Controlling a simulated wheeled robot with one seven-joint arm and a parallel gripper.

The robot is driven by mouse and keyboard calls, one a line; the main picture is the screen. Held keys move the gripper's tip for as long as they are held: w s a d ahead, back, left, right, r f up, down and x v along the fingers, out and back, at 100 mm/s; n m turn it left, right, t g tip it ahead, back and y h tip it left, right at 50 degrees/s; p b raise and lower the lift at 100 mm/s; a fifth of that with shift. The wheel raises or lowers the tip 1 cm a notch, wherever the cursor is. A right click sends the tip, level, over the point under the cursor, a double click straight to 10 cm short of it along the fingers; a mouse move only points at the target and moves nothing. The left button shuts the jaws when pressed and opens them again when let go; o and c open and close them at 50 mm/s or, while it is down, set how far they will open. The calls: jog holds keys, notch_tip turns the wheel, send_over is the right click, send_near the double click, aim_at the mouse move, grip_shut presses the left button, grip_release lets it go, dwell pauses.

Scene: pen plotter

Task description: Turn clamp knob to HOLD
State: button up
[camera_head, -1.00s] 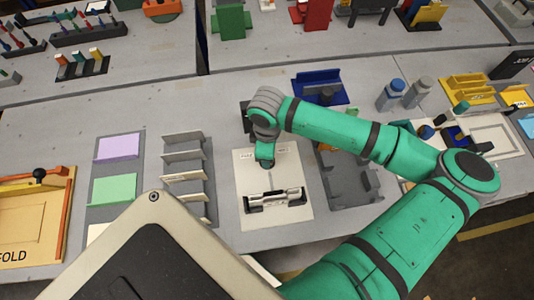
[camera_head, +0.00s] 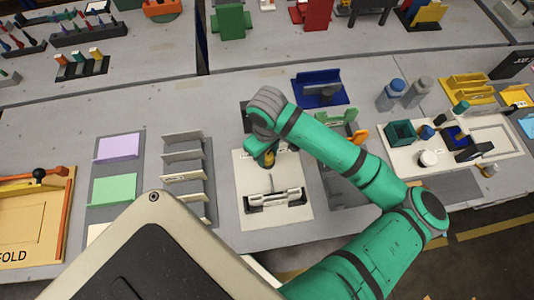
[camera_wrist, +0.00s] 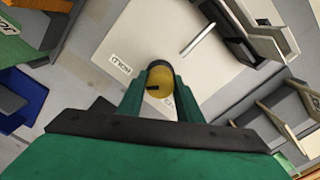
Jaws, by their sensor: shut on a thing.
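The clamp knob (camera_wrist: 160,82) is a round yellow knob with a dark pointer mark, on the white plotter plate (camera_head: 283,216). My gripper (camera_wrist: 160,98) is shut on the knob, a finger on each side of it. In the wrist view the dark mark sits on the knob's left side. A label (camera_wrist: 122,67) lies left of the knob, its lettering unclear and turned in the picture. In the head view my gripper (camera_head: 267,160) hides most of the knob at the back of the plate. A metal clamp bar (camera_head: 274,199) lies across the plate.
A grey rack with slots (camera_head: 185,160) stands left of the plate. A grey tray (camera_head: 346,188) stands right of it, partly under my arm. A blue stand (camera_head: 320,90) is behind. A purple card (camera_head: 118,148) and a green card (camera_head: 113,190) lie further left.

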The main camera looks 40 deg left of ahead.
aim_at(267, 155)
dwell(0.5)
jog(key=o, duration=1)
jog(key=shift+o, duration=0.2)
notch_tip(267, 155, up, 11)
jog(key=shift+f, duration=0.1)
